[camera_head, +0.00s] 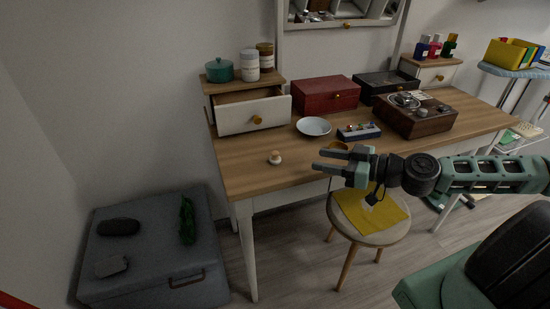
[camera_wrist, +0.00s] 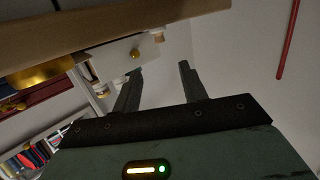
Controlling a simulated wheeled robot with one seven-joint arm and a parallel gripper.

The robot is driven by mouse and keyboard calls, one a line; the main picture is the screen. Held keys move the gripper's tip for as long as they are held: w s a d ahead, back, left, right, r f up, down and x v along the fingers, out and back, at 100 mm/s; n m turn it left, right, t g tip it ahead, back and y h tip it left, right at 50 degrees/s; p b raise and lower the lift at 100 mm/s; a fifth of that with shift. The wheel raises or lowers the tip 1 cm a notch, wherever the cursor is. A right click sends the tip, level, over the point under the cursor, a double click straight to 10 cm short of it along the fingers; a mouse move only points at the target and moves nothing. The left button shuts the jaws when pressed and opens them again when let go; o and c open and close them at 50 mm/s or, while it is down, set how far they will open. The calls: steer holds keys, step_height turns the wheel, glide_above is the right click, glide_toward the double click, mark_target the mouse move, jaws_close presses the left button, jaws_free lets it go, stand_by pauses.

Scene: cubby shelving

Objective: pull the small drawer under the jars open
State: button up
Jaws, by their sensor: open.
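The small white drawer (camera_head: 255,114) under the jars stands out from its cabinet on the desk's left end, and its inside shows from above. It has a round gold knob (camera_head: 256,119).
A small white, wooden-topped object (camera_head: 275,158) stands on the desk before the drawer. A white plate (camera_head: 313,126), red box (camera_head: 325,94) and gold bowl (camera_head: 339,145) are to the right. A stool (camera_head: 368,236) stands below my gripper. A grey ottoman (camera_head: 152,268) is at left.

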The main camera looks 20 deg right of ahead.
glide_toward(275, 152)
steer(key=p+x, duration=0.1)
steer(key=x, duration=0.3)
steer(key=shift+w+a, duration=0.1)
steer(key=shift+a, duration=0.05)
steer(key=shift+f+p+x, duration=0.2)
steer(key=shift+p+x, duration=0.15)
steer(key=shift+x, duration=2.5)
jaws_close()
